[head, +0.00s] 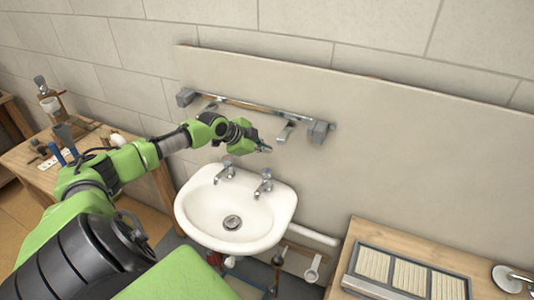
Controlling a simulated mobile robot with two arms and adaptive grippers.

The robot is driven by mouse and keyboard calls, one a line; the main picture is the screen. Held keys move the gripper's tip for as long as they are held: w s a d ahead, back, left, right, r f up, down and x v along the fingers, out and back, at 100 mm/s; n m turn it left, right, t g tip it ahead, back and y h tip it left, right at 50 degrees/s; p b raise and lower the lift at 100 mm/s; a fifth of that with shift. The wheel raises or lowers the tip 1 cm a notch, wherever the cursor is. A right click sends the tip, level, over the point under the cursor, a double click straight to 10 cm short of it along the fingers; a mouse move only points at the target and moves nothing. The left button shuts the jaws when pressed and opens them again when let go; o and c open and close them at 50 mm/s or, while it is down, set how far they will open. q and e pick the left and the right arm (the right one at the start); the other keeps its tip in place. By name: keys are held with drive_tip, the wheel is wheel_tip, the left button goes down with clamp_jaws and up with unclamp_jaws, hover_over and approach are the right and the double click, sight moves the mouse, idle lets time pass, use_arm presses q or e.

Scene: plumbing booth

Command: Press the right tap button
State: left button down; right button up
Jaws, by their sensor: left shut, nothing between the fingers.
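A white sink (200,212) is mounted on the wall panel, with two chrome taps on its back rim. The right tap (265,181) stands upright at the right of the back rim. The left tap (228,165) stands to its left. My left gripper (267,149) is shut and empty. In the picture it sits just above the right tap and appears apart from it. The button on top of the right tap is too small to make out clearly. My right gripper is not in view.
A metal rail (255,105) with grey end blocks runs along the panel behind my left arm. A wooden bench (355,240) with a slatted tray (463,287) stands at the right. A wooden table (40,180) with bottles and tools stands at the left. Pipes (313,265) run below the sink.

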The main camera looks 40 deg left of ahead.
sight(266, 172)
use_arm(q)
wheel_tip(266, 172, down, 7)
drive_tip(key=b, duration=0.5)
drive_tip(key=shift+f, duration=0.2)
idle(0.4)
idle(0.6)
drive_tip(key=shift+f+b, duration=0.3)
drive_tip(key=shift+f, duration=0.1)
idle(0.3)
